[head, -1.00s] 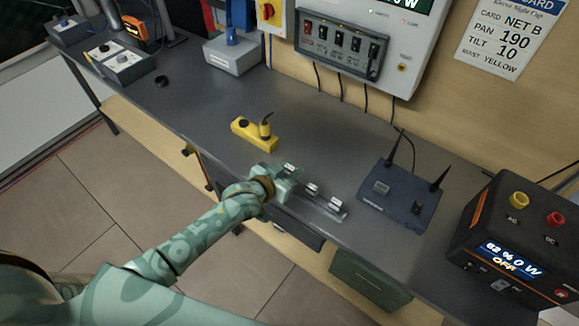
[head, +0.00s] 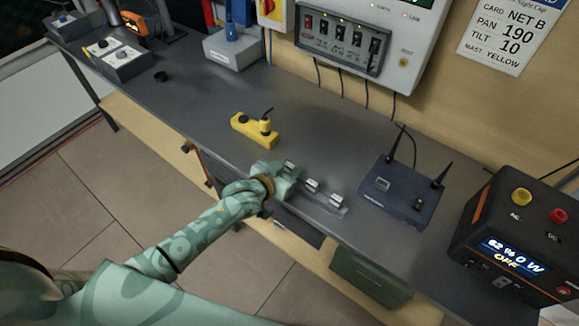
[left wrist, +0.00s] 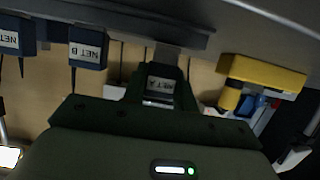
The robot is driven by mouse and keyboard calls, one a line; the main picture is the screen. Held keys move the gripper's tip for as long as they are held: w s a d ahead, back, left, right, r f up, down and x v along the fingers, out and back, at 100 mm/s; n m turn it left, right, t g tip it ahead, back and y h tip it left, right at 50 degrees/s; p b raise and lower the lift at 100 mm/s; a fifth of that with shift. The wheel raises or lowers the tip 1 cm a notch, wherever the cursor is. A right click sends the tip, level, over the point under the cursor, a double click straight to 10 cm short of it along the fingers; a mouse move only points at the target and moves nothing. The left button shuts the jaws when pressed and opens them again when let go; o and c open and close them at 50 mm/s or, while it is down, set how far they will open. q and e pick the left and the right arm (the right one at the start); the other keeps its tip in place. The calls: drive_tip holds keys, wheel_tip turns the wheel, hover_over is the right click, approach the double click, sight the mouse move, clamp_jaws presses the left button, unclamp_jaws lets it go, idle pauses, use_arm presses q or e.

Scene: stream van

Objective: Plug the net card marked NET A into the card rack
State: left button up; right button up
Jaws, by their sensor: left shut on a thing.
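My left gripper (head: 286,180) is shut on the NET A card (left wrist: 160,86) at the bench's front edge. The card's label reads upside down in the left wrist view, and a grey strip sticks out above it toward a dark bar (left wrist: 120,32). I cannot tell whether the card is seated in the bar. The NET B card (left wrist: 88,48) and another NET card (left wrist: 12,38) stand along that bar. In the head view, silver-ended cards (head: 312,186) stand in a low strip (head: 343,211) to the right of my gripper. My right gripper is not in view.
A blue box with two antennas (head: 400,196) stands right of the strip. A black power unit (head: 520,240) stands at the far right. The bench middle (head: 330,130) is clear.

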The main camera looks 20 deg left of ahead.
use_arm(q)
drive_tip(key=shift+f+b, duration=0.5)
drive_tip(key=shift+f, duration=0.3)
drive_tip(key=o, duration=1.2)
drive_tip(key=shift+c, duration=0.2)
drive_tip(key=p+v, duration=0.5)
drive_tip(key=v, duration=1.1)
drive_tip(key=shift+s+r, duration=0.1)
